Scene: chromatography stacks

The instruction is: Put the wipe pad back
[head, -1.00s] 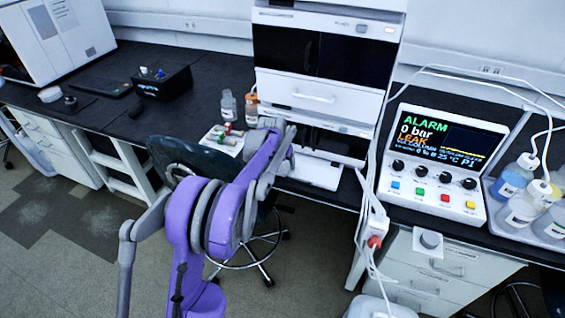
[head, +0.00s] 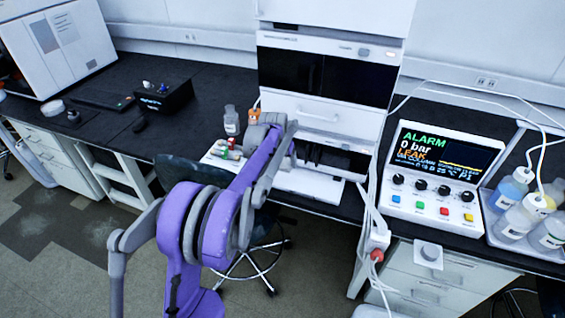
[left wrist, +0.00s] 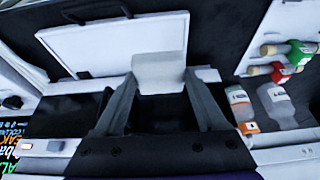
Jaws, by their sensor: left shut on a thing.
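In the left wrist view a pale, flat pad, which looks like the wipe pad (left wrist: 158,70), sits between the fingertips of my left gripper (left wrist: 160,84). The gripper is shut on it, and its two grey fingers stand on either side. In the head view my purple and grey left arm reaches to the front of the white instrument stack (head: 325,110), and the arm's own links hide the fingers and the pad. My right gripper is not in view.
A white tray (head: 212,161) with several capped vials and two bottles (head: 232,120) stand left of the stack. The alarm box (head: 440,170) and solvent bottles (head: 510,190) are on the right. A stool and hanging white tubing are near the bench edge.

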